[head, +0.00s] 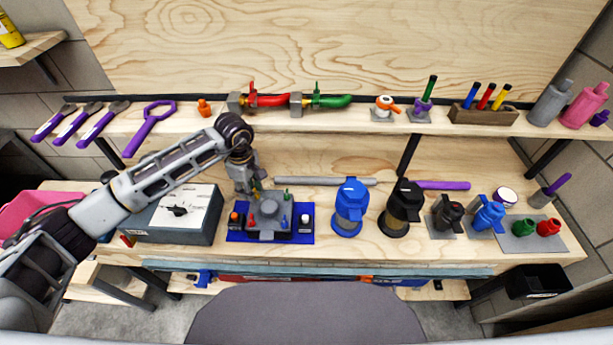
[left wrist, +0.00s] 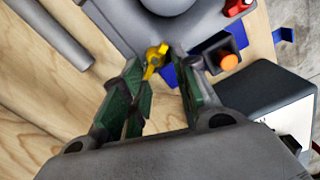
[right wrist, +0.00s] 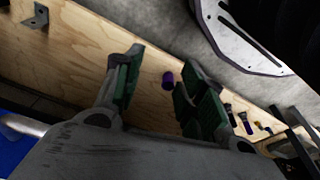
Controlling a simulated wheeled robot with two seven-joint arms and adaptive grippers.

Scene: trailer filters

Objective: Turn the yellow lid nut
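The yellow lid nut (left wrist: 153,60) is a small winged piece on the edge of a grey housing (left wrist: 170,8) in the left wrist view. In the head view the grey housing (head: 268,217) stands on a blue mat (head: 240,238), and the nut is mostly hidden by my gripper. My left gripper (left wrist: 160,78) is open, pointing down at the nut; the nut shows between its green-padded fingertips. Contact cannot be told. My right gripper (right wrist: 160,85) is open and empty in the right wrist view, away from the housing; it is not in the head view.
A grey box (head: 175,220) stands left of the mat, and a blue canister (head: 350,206) stands to its right. A grey bar (head: 325,181) lies behind. A shelf (head: 345,122) with tools and valves runs above the bench, close to my left arm.

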